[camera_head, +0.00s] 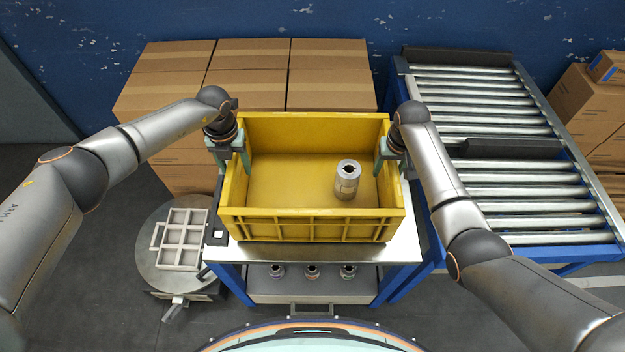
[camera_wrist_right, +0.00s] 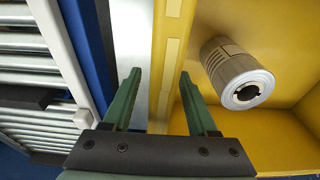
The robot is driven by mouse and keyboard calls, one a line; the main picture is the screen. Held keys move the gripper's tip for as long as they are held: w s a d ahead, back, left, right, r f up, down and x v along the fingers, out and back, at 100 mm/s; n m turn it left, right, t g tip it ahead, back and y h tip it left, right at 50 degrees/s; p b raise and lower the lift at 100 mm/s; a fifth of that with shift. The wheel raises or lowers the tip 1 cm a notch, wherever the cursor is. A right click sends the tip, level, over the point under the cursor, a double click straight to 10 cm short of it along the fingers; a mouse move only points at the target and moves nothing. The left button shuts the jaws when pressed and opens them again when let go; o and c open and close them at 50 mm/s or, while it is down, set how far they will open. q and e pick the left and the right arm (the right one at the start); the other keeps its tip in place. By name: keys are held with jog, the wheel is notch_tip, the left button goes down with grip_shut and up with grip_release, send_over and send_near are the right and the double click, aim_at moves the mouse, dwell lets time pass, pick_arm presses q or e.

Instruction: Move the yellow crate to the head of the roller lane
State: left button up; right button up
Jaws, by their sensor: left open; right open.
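The yellow crate (camera_head: 312,226) sits upright on a metal-topped cart (camera_head: 255,254) in the middle of the head view. A grey metal cylinder (camera_head: 347,180) stands inside it, towards the right. My left gripper (camera_head: 240,168) is at the crate's left wall, open. My right gripper (camera_head: 381,166) is at the right wall, open. In the right wrist view, the right gripper's fingers (camera_wrist_right: 158,100) stand either side of the crate's yellow rim (camera_wrist_right: 172,50), apart from each other. The roller lane (camera_head: 510,190) stands to the right of the cart, with a dark bar across its rollers.
Stacked cardboard boxes (camera_head: 250,75) stand behind the crate. A round stand (camera_head: 160,275) with a grey divided tray (camera_head: 182,238) is at the left. Several small metal parts (camera_head: 312,271) sit on the cart's lower shelf. More boxes (camera_head: 580,105) stand far right.

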pick_arm(q)
jog(key=shift+c, duration=0.4)
pick_arm(e)
jog(key=shift+c, duration=0.4)
pick_arm(q)
grip_shut()
pick_arm(e)
grip_shut()
pick_arm(q)
jog(key=shift+w+r, duration=0.1)
jog(key=shift+r, duration=0.15)
pick_arm(e)
jog(key=shift+w+r, duration=0.1)
jog(key=shift+r, duration=0.1)
